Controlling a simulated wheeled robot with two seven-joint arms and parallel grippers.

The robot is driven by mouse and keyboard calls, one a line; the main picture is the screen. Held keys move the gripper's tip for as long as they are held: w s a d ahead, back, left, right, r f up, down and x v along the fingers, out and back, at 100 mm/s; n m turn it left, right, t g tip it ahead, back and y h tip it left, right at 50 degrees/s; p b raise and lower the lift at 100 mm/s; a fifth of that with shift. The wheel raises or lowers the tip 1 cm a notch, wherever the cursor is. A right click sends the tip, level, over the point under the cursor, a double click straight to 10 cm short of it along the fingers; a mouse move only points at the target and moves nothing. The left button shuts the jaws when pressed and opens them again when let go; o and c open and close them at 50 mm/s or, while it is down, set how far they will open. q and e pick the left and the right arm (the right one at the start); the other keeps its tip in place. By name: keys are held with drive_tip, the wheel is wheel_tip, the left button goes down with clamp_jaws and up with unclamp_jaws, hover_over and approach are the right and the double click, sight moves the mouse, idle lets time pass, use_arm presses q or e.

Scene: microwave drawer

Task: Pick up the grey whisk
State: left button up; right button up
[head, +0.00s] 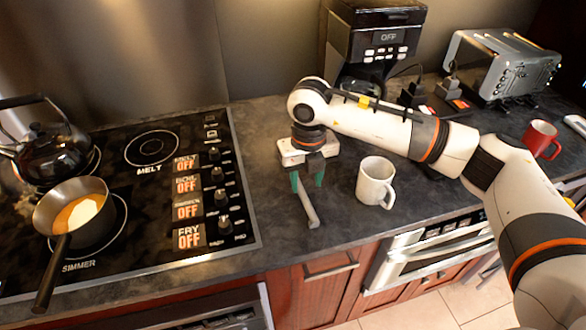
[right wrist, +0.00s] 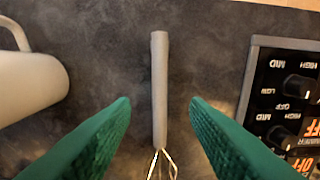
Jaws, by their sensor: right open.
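The grey whisk (head: 308,205) lies on the dark counter between the stove and the white mug. In the right wrist view its grey handle (right wrist: 159,90) runs up the middle, and the start of its wire loops shows at the bottom edge. My right gripper (head: 307,180) is above the whisk, pointing down. Its green fingers (right wrist: 160,103) are open, one on each side of the handle, with gaps and no contact visible. The whisk's wire end is hidden under the gripper in the head view. My left gripper is not in view.
A white mug (head: 375,182) stands close to the right of the whisk. The stovetop (head: 150,225) with knobs, a saucepan (head: 75,215) and a kettle (head: 52,150) is at left. A coffee machine (head: 372,45), toaster (head: 503,62) and red mug (head: 541,138) stand further right.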

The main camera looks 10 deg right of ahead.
sight(305, 195)
drive_tip(key=shift+f, duration=0.35)
drive_tip(key=f, duration=0.1)
drive_tip(key=f+p, duration=0.1)
drive_tip(key=f, duration=0.1)
drive_tip(key=f+p, duration=0.1)
drive_tip(key=f, duration=0.1)
drive_tip(key=shift+w, duration=0.4)
drive_tip(key=shift+f, duration=0.15)
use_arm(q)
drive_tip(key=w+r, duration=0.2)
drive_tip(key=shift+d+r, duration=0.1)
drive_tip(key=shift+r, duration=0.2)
use_arm(e)
drive_tip(key=shift+c, duration=0.9)
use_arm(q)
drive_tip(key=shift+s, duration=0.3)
use_arm(e)
clamp_jaws()
